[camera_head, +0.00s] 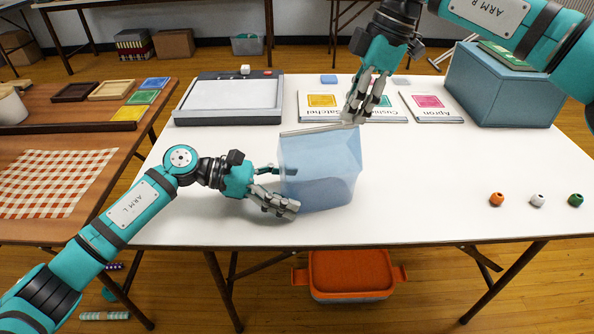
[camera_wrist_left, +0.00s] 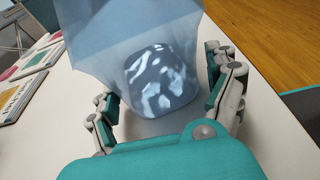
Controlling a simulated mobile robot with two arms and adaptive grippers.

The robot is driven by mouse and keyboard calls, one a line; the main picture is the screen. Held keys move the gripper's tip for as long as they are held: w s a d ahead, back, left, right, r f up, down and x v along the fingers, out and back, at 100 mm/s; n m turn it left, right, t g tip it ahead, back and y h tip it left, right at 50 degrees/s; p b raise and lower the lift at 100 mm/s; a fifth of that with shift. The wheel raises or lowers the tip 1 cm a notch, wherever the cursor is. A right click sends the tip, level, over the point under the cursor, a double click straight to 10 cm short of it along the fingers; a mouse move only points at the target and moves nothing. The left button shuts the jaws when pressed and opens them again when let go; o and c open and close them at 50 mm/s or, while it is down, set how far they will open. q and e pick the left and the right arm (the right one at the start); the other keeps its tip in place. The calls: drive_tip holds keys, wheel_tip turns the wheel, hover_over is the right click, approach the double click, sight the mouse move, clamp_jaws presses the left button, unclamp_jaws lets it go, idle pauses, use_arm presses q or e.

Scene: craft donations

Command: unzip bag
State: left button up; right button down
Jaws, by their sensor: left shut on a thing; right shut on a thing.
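A translucent pale blue bag (camera_head: 318,172) stands upright on the white table, with a pale zip strip (camera_head: 309,130) along its top edge. The strip looks closed, but I cannot be sure. My left gripper (camera_head: 287,191) is shut on the bag's lower left side. In the left wrist view its fingers (camera_wrist_left: 163,82) lie on either side of the bag (camera_wrist_left: 150,45), where a pale patterned patch shows on the near face. My right gripper (camera_head: 351,119) is shut on the zip end at the bag's top right corner. Its fingers hide the exact piece held.
A grey-lidded case (camera_head: 229,100) stands behind left. Pattern cards (camera_head: 432,105) lie behind the bag, and a blue box (camera_head: 497,88) stands at the back right. Several beads (camera_head: 537,201) lie at the right.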

use_arm(q)
drive_tip(key=shift+s+d, duration=0.1)
drive_tip(key=shift+s, duration=0.1)
use_arm(e)
drive_tip(key=shift+s+a+f, duration=0.1)
drive_tip(key=shift+s+a, duration=0.05)
drive_tip(key=shift+a, duration=2.3)
drive_tip(key=shift+s+a+f, duration=0.1)
drive_tip(key=shift+a, duration=2.3)
use_arm(q)
drive_tip(key=shift+w, duration=0.15)
use_arm(e)
drive_tip(key=c, duration=1.2)
unclamp_jaws()
drive_tip(key=shift+r, duration=0.1)
use_arm(q)
drive_tip(key=shift+c, duration=0.2)
use_arm(e)
drive_tip(key=shift+r, duration=0.1)
drive_tip(key=shift+c, duration=1)
wheel_tip(320, 180, up, 7)
use_arm(q)
drive_tip(key=o, duration=0.7)
drive_tip(key=shift+c, duration=0.2)
